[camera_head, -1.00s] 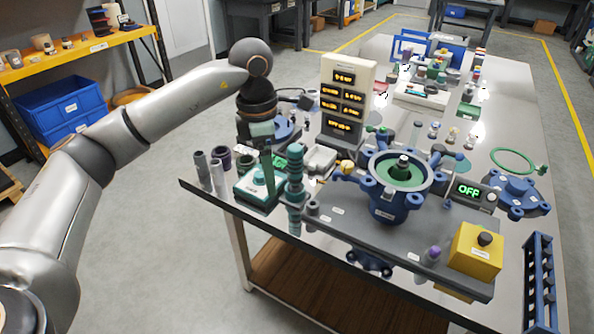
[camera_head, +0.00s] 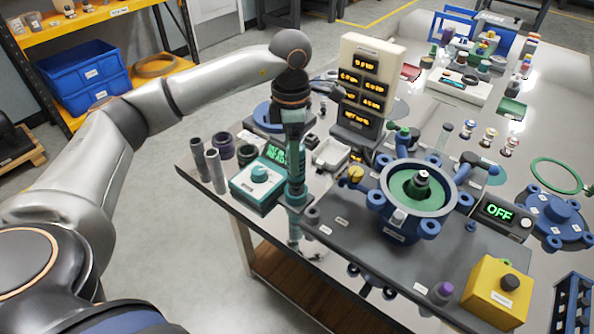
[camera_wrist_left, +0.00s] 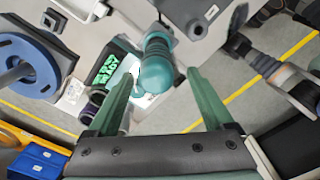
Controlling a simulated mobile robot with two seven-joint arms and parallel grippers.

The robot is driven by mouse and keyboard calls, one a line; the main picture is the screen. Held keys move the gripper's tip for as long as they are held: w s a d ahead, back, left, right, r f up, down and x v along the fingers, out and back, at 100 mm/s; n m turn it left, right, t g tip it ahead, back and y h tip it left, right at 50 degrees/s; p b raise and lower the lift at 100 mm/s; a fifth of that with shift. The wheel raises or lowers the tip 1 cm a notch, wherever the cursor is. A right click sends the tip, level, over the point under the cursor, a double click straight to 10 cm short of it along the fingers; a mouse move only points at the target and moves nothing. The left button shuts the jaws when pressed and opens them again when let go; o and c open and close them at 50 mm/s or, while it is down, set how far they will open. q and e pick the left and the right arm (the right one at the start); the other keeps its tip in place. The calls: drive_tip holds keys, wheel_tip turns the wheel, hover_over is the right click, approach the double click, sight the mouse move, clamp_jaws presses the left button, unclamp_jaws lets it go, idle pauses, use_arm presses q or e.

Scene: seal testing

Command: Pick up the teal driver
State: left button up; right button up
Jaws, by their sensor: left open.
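The teal driver (camera_head: 296,178) stands upright near the table's front-left edge, beside a small teal box with a dial. In the left wrist view the driver (camera_wrist_left: 157,72) shows its rounded teal end between my fingers, with a gap on each side. My left gripper (camera_head: 294,130) is open directly above or around the driver's top, pointing down; it also shows in the left wrist view (camera_wrist_left: 162,75). In the head view the fingers blend with the driver, so I cannot tell how far they reach down along it. My right gripper is not in view.
The teal box (camera_head: 257,186) and grey tubes (camera_head: 216,172) stand left of the driver. A display panel (camera_head: 368,85) rises behind. A blue housing (camera_head: 416,200) sits on a dark plate to the right, with a yellow button box (camera_head: 497,293) at its front corner.

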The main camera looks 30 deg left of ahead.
use_arm(q)
drive_tip(key=f, duration=0.6)
drive_tip(key=shift+w+d+f, duration=0.2)
drive_tip(key=shift+w+f, duration=0.05)
drive_tip(key=shift+w, duration=0.15)
drive_tip(key=shift+c, duration=0.2)
drive_tip(key=shift+r, duration=0.1)
clamp_jaws()
